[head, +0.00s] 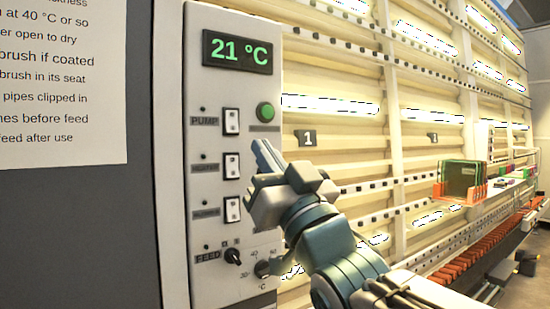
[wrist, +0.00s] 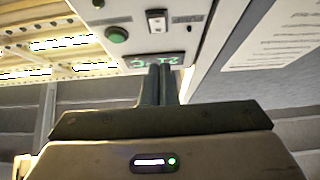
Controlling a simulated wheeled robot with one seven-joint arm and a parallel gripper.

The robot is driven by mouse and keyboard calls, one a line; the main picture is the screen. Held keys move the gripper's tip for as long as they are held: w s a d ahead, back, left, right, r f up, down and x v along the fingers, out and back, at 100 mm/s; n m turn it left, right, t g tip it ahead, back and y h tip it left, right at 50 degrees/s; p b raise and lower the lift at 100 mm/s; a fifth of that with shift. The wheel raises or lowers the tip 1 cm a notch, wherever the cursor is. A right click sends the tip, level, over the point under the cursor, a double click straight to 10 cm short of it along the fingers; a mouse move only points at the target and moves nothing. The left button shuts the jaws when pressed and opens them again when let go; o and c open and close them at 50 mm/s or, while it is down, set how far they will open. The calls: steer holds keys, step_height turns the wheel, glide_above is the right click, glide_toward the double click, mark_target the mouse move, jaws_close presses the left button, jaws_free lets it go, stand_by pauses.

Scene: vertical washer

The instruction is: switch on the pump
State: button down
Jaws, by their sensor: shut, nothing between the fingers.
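The pump switch (head: 231,121) is a white rocker in a dark frame, the top one of three on the grey panel, beside the label PUMP (head: 204,121). A small lamp (head: 203,109) above the label looks dark. I cannot tell which side of the rocker is pressed in. My gripper (head: 262,148) is shut and empty, its fingertips to the right of and below this switch in the head view. In the wrist view the panel appears upside down, with the pump switch (wrist: 156,21) beyond my fingertips (wrist: 160,68). No contact is visible.
A green button (head: 266,112) is right of the pump switch. The display (head: 237,52) above reads 21 °C. Below are two more rockers, the middle one (head: 231,166) and lower one (head: 231,209), then a feed knob (head: 232,256) and temperature knob (head: 262,268). An orange rack (head: 462,185) stands right.

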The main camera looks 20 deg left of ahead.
mark_target(232, 123)
steer(key=w+a+r+p, duration=0.2)
steer(key=a, duration=0.1)
steer(key=w+a, duration=0.2)
steer(key=shift+a+r+p, duration=0.1)
steer(key=shift+r+p, duration=0.3)
steer(key=shift+w+a+f, duration=0.15)
steer(key=shift+w+a, duration=0.25)
steer(key=shift+a, duration=0.05)
